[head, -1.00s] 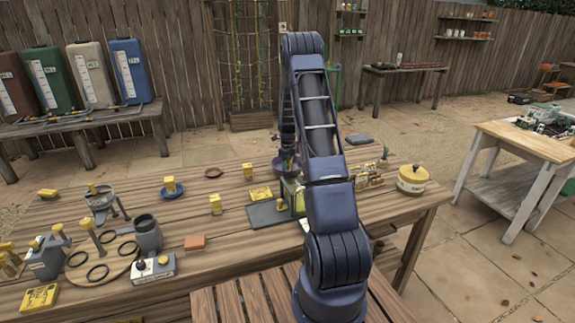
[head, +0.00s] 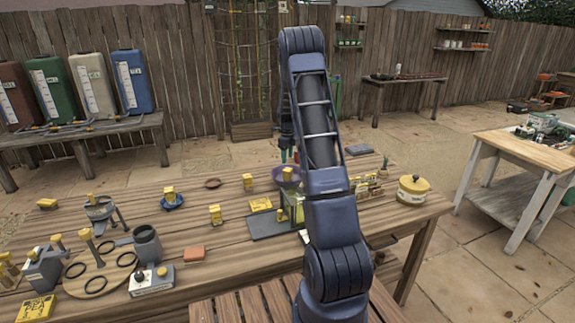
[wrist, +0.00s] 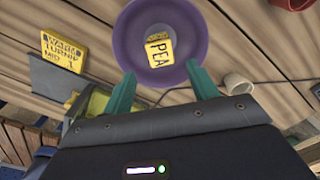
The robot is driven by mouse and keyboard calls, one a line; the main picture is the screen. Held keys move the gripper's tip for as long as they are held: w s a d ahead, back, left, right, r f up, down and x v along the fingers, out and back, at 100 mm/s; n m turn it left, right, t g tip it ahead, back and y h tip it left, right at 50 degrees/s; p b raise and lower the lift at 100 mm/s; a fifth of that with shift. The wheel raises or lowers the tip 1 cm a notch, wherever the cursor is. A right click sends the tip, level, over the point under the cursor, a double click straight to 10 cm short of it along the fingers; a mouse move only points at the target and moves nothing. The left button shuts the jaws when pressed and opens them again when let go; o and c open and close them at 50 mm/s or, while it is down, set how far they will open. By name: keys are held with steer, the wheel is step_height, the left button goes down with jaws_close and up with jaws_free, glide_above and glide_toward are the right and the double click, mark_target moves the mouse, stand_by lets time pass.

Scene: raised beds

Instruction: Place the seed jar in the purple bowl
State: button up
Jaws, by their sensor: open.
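The purple bowl (wrist: 128,32) stands below my gripper (wrist: 160,76) in the wrist view. A small yellow piece marked PEA (wrist: 160,47), which looks like the seed jar, lies inside the bowl. My gripper's two green fingers are open and apart, with nothing between them. In the head view the purple bowl (head: 284,179) stands at the far middle of the table, beside my arm. My gripper (head: 290,156) hangs just above it there. The bowl's inside cannot be seen from the head view.
A dark mat with a yellow card marked with writing (wrist: 65,45) lies beside the bowl. A round yellow pot (head: 412,189) stands at the table's right end.

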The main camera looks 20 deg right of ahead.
steer(key=shift+r, duration=0.7)
steer(key=s+a+r+n+t, duration=0.1)
steer(key=s+a+r+n, duration=0.25)
steer(key=s+r, duration=0.35)
steer(key=s+a+r+n, duration=0.3)
steer(key=s+r+n, duration=0.2)
steer(key=s+r, duration=0.25)
steer(key=s+a+r+n+t, duration=0.1)
steer(key=s+a+r+n, duration=0.25)
steer(key=s+r, duration=0.35)
steer(key=s+a+r+n+t, duration=0.1)
steer(key=s+a+n, duration=0.1)
steer(key=s+n, duration=0.5)
steer(key=s+a+r+n+t, duration=0.1)
steer(key=s+a+n, duration=0.2)
steer(key=s+n, duration=0.5)
steer(key=s, duration=1.1)
steer(key=shift+s+r+t, duration=0.3)
steer(key=shift+r, duration=0.1)
